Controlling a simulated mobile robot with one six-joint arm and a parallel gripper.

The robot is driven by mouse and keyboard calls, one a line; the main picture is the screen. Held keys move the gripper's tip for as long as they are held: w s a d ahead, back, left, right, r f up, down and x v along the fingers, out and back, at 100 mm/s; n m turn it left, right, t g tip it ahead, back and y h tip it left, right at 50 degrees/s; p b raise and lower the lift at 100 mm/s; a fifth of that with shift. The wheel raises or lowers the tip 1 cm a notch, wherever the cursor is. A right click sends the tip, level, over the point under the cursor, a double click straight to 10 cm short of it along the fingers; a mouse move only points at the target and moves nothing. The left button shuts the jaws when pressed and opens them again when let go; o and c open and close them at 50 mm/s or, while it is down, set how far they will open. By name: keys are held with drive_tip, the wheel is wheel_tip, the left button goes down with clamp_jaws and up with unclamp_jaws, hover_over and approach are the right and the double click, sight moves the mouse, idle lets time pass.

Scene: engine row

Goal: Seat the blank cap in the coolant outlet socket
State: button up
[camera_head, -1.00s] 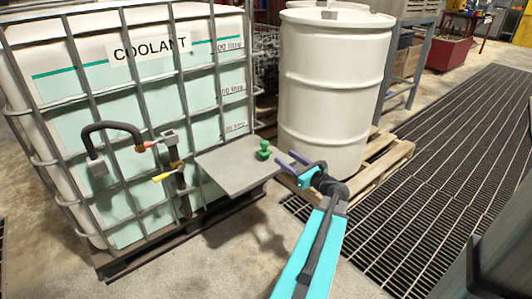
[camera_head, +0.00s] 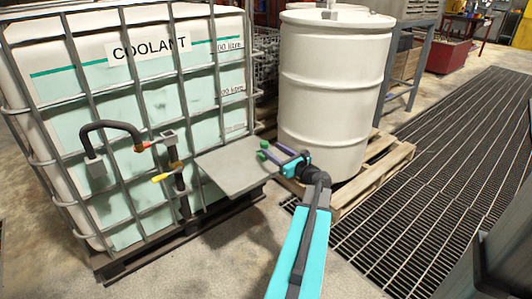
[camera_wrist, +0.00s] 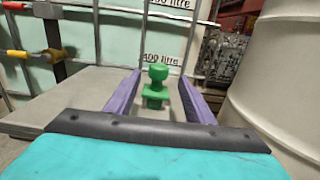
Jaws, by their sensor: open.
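The green blank cap (camera_wrist: 157,87) stands upright on the grey shelf (camera_head: 232,177) at the front of the coolant tank, with a knob above a wider flange. My gripper (camera_head: 270,152) is open, its purple fingers level along the shelf top. In the wrist view, the fingers (camera_wrist: 159,77) lie to the left and right of the cap with gaps on both sides. In the head view the cap (camera_head: 263,144) is partly hidden by a finger. The valve assembly (camera_head: 172,160) is on the tank front left of the shelf; I cannot clearly tell the socket's opening.
The caged coolant tank (camera_head: 147,90) stands behind and left of the shelf. A black hose (camera_head: 110,126) hangs on its cage and a yellow handle (camera_head: 166,174) sticks out. A white drum (camera_head: 330,100) on a wooden pallet (camera_head: 375,180) stands close right of my gripper.

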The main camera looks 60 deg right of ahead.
sight(267, 146)
drive_tip(key=shift+w+d, duration=0.15)
drive_tip(key=shift+w, duration=0.2)
drive_tip(key=shift+w, duration=0.1)
drive_tip(key=shift+b+x, duration=0.95)
drive_tip(key=shift+x, duration=1.55)
drive_tip(key=shift+r, duration=0.2)
drive_tip(key=c, duration=1.2)
